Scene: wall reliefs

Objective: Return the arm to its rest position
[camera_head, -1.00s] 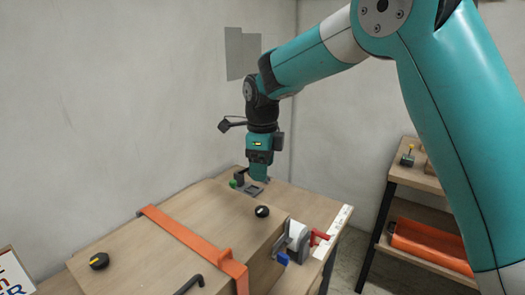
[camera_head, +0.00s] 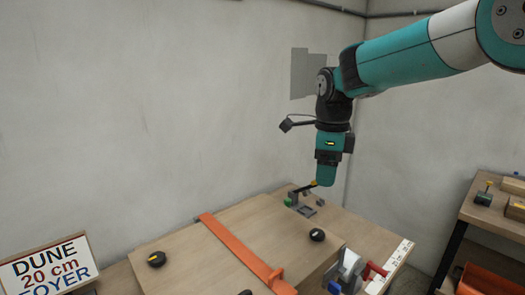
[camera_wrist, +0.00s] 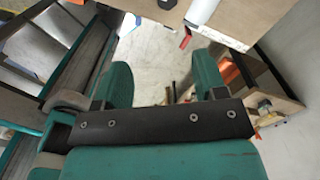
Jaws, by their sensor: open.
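My teal arm comes in from the upper right of the head view. My gripper (camera_head: 325,181) hangs pointing down over the far end of the wooden bench (camera_head: 225,222), just above a small grey fixture (camera_head: 306,208) with a green knob. I cannot tell from this view how far apart they are. In the wrist view my gripper (camera_wrist: 162,88) shows two teal fingers spread apart. Only pale floor shows between them, and nothing is held.
An orange bar (camera_head: 236,245) crosses the bench between black knobs (camera_head: 317,235). A clamp with a red handle (camera_head: 374,270) sits at the bench edge. A sign (camera_head: 48,270) stands at lower left. Shelves (camera_head: 492,212) stand at right. The air left of my arm is clear.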

